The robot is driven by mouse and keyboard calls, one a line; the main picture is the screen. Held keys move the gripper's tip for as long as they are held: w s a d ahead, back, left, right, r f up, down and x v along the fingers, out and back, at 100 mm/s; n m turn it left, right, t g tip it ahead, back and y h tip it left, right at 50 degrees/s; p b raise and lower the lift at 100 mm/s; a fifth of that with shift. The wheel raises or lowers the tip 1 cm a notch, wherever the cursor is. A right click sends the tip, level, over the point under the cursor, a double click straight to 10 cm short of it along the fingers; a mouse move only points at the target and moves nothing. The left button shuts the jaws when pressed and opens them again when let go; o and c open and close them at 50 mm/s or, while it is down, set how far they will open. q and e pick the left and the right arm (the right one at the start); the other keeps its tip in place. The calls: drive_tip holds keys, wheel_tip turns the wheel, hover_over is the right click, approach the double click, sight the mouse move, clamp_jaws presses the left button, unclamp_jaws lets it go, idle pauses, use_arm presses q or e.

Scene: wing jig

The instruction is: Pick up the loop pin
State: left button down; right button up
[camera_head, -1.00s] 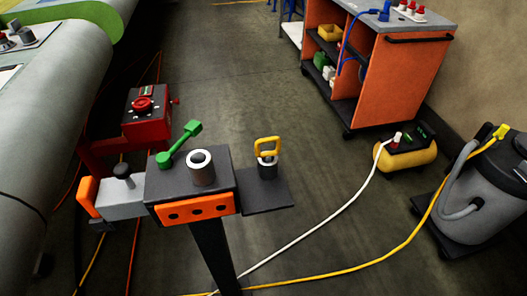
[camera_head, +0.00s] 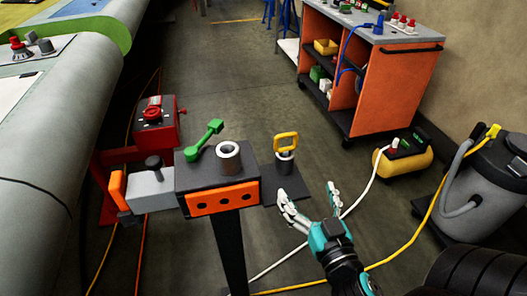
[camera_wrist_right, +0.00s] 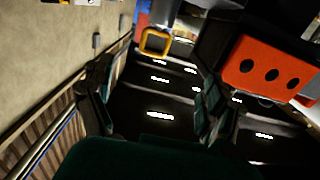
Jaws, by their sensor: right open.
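The loop pin (camera_head: 286,143) has a yellow loop handle and stands upright in a grey metal holder on the small dark side plate (camera_head: 291,189) of the stand. Its yellow loop also shows in the right wrist view (camera_wrist_right: 155,41), beyond the fingers. My right gripper (camera_head: 306,189) is open and empty, in front of and slightly right of the pin, apart from it. In the right wrist view its dark fingers (camera_wrist_right: 152,112) are spread, with nothing between them. My left gripper is not in view.
The stand carries a dark block with an orange face (camera_head: 224,197), a metal bushing (camera_head: 229,158) and a green handle (camera_head: 204,140). An orange cart (camera_head: 393,92), yellow compressor (camera_head: 404,156) and grey vacuum (camera_head: 484,190) stand right. Hoses cross the floor.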

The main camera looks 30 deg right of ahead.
drive_tip(key=b, duration=0.3)
approach(285, 151)
drive_tip(key=w+r, duration=0.1)
drive_tip(key=w+p, duration=0.1)
drive_tip(key=w, duration=0.1)
drive_tip(key=w+r, duration=0.1)
drive_tip(key=w, duration=0.1)
drive_tip(key=shift+w+d+r, duration=0.1)
drive_tip(key=shift+d+r, duration=0.2)
drive_tip(key=shift+d, duration=0.05)
drive_tip(key=x, duration=0.2)
drive_tip(key=d+p+x, duration=0.1)
drive_tip(key=x, duration=0.2)
drive_tip(key=shift+w+f+p, duration=0.2)
drive_tip(key=shift+p, duration=0.1)
drive_tip(key=c, duration=1.7)
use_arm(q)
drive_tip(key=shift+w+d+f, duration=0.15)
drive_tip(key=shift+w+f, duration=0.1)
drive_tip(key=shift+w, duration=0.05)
use_arm(e)
drive_tip(key=shift+c, duration=0.4)
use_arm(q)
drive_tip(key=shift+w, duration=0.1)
use_arm(e)
drive_tip(key=shift+w+a+f, duration=0.1)
drive_tip(key=shift+w+f, duration=0.05)
drive_tip(key=shift+f, duration=0.1)
clamp_jaws()
